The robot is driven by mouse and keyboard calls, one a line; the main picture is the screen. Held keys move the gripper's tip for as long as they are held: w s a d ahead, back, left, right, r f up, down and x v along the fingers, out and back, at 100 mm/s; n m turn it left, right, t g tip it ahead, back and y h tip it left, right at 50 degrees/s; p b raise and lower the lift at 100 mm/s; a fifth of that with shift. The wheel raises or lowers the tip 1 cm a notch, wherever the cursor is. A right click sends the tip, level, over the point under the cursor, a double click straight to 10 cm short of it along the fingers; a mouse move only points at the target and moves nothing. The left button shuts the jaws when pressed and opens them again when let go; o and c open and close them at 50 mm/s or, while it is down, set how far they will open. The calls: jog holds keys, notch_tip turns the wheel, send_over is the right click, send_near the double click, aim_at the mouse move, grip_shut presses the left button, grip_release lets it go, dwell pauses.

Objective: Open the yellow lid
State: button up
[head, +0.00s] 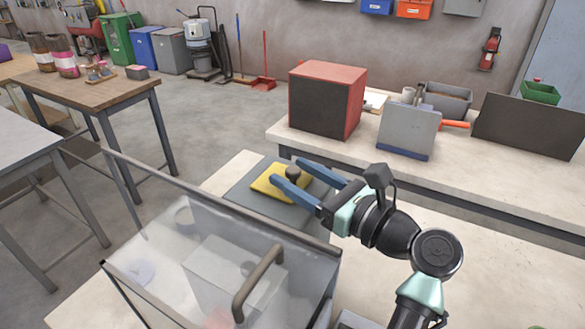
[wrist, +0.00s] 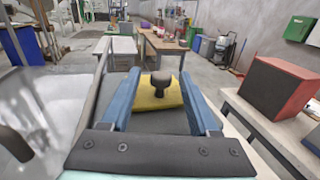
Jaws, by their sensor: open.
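The yellow lid (head: 266,184) lies flat on top of a grey surface on the worktop, beside the clear-covered machine. A dark round knob (head: 293,172) stands up from the lid. My gripper (head: 285,171) is open, its two blue fingers pointing left over the lid. In the wrist view the lid (wrist: 151,101) and knob (wrist: 160,80) show between the spread fingers, with a gap on each side. I cannot tell whether the fingertips are level with the knob. The fingers hide part of the lid's near side in the head view.
A clear cover (head: 165,245) with a grey handle (head: 257,284) stands close by at the front left. A red box (head: 328,99) and a grey panel (head: 408,131) stand on the bench behind. A wooden table (head: 93,91) is at the far left.

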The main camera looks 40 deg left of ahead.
jog(key=shift+a, duration=0.65)
grip_shut()
dwell(1.0)
